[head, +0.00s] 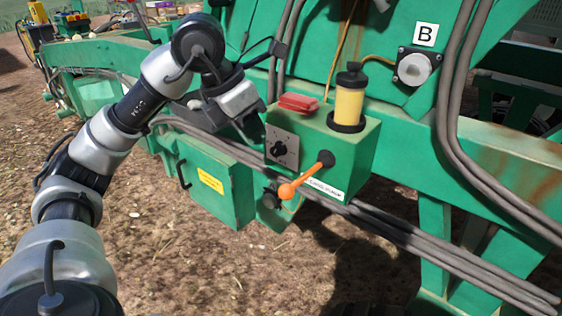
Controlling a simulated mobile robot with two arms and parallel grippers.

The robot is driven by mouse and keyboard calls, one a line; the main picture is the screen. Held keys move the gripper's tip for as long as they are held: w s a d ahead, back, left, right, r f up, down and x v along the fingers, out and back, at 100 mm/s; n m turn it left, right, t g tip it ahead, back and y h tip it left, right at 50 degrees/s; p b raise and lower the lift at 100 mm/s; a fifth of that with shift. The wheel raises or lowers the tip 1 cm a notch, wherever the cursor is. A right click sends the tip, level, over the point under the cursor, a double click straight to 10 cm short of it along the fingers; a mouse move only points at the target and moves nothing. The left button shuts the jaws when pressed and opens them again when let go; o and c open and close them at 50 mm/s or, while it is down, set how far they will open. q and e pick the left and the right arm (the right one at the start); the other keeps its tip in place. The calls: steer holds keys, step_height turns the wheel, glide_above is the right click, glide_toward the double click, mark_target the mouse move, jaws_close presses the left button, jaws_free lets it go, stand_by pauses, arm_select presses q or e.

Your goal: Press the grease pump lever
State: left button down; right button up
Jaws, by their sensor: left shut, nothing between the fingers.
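The grease pump is a green box (358,158) fixed to the green machine frame, with a yellow reservoir (349,101) under a black cap on top. Its orange lever (304,178) comes out of a black pivot on the front face and slopes down to the left, ending in an orange knob. My left gripper (254,136) is shut and empty, just left of the box, close to the black rotary switch on its side plate. It is above and left of the lever knob and apart from it. My right gripper is not in view.
A red part (299,102) lies on top of the box. A green cabinet (213,180) with a yellow label hangs to its left. Grey hoses (400,232) run below the box and down the right side. A round grey knob (414,67) sits under a "B" sign. Bare soil lies in front.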

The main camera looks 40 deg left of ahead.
mark_target(285, 187)
arm_select(q)
steer(key=r+n+g+p, duration=0.1)
steer(key=n+p, duration=0.1)
steer(key=n, duration=0.5)
steer(key=w+r+n+g+h+p, duration=0.1)
steer(key=n+p, duration=0.1)
steer(key=n, duration=0.5)
steer(key=w+r+n+g+p, duration=0.1)
steer(key=n+p, duration=0.1)
steer(key=n, duration=0.5)
steer(key=shift+a+r+h, duration=0.3)
steer(key=shift+a, duration=0.1)
steer(key=p+x, duration=0.1)
steer(key=x, duration=0.5)
steer(key=p+x, duration=0.2)
steer(key=x, duration=0.5)
steer(key=shift+a+f, duration=0.1)
steer(key=shift+a, duration=0.15)
steer(key=shift+w+f, duration=0.1)
steer(key=shift+f, duration=0.4)
